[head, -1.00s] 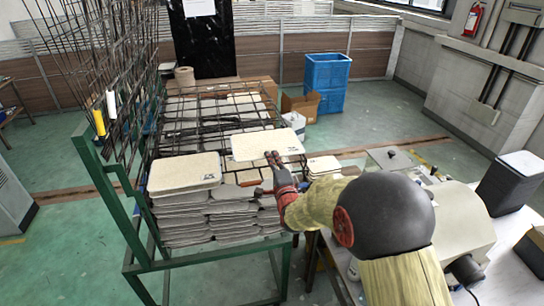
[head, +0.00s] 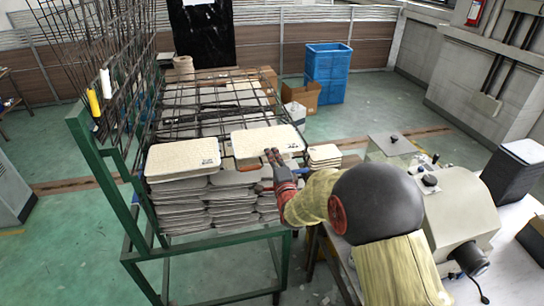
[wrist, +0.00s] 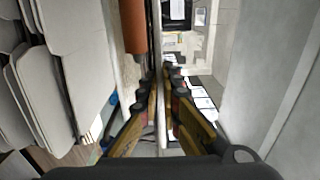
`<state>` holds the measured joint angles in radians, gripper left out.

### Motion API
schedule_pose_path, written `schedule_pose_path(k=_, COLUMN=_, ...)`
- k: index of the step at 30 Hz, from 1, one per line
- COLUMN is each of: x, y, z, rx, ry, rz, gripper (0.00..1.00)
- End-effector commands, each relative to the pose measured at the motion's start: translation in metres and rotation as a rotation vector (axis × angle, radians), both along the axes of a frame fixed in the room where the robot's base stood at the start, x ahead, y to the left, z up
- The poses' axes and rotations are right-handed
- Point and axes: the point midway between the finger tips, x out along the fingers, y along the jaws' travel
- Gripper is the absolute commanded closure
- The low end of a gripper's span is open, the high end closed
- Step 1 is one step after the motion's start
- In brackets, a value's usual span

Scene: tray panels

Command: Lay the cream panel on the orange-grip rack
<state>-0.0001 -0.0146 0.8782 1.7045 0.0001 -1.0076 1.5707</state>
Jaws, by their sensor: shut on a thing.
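The cream panel (head: 266,139) is a flat, pale board with a small dark mark at its right corner. My gripper (head: 274,156) is shut on its near edge and holds it roughly level over the right part of the green-framed rack (head: 105,165). In the wrist view the gripper (wrist: 167,82) pinches the panel's thin edge (wrist: 160,120). An orange grip (wrist: 133,28) shows just left of the fingers there; in the head view, orange bits show under the panel. I cannot tell whether the panel touches anything beneath it.
A cream-topped stack of grey panels (head: 182,158) stands left of the held panel. A small stack (head: 323,153) is close on the right. Upright wire mesh (head: 75,45) with yellow and white handles lines the left side. A grey machine (head: 455,215) stands at right.

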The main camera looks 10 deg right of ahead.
Motion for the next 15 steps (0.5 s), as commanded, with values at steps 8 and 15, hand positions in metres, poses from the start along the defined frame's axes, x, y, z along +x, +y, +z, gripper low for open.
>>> schedule_pose_path(k=8, x=0.0001, y=0.0, z=-0.0006, rx=0.0, ry=-0.001, rz=0.0, gripper=1.0)
schedule_pose_path(k=15, x=0.0, y=0.0, z=-0.0025, rx=0.0, ry=-0.001, rz=0.0, gripper=1.0)
